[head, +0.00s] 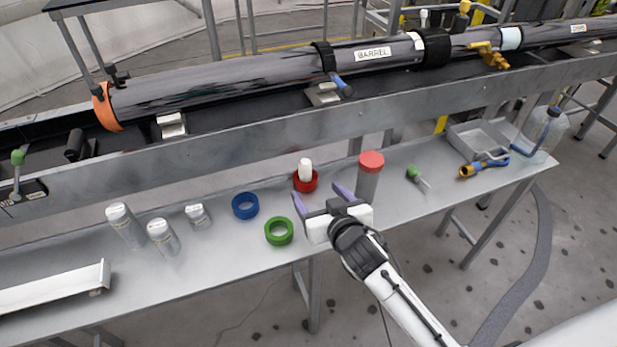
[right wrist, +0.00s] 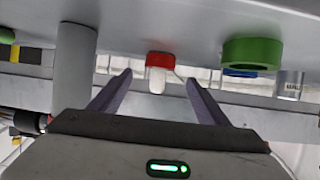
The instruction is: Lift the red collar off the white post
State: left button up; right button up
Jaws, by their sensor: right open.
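The red collar (head: 313,183) sits low around the upright white post (head: 305,168) on the grey bench. In the right wrist view, which is upside down, the collar (right wrist: 160,59) and the post (right wrist: 157,79) appear between the two fingers but beyond them. My right gripper (head: 319,195) is open and empty, with its purple fingers pointing toward the post from the front. The fingers (right wrist: 160,78) look apart from the collar. My left gripper is not in view.
A grey cylinder with a red top (head: 371,163) stands close right of my gripper. A green ring (head: 279,242) and a blue ring (head: 234,207) lie left of it. Several silver canisters (head: 163,238) stand further left. A metal rail (head: 240,162) runs behind the bench.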

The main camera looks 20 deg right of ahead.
aim_at(307, 181)
jog(key=shift+x, duration=1.15)
jog(key=b+x, duration=0.1)
jog(key=x, duration=0.4)
jog(key=shift+w+f, duration=0.1)
jog(key=shift+w, duration=0.1)
jog(key=shift+w+f, duration=0.15)
jog(key=shift+w, duration=0.15)
jog(key=shift+w+f, duration=0.1)
jog(key=shift+w, duration=0.2)
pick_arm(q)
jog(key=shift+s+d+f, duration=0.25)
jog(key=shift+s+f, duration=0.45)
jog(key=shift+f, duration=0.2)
pick_arm(e)
jog(key=shift+c, duration=0.6)
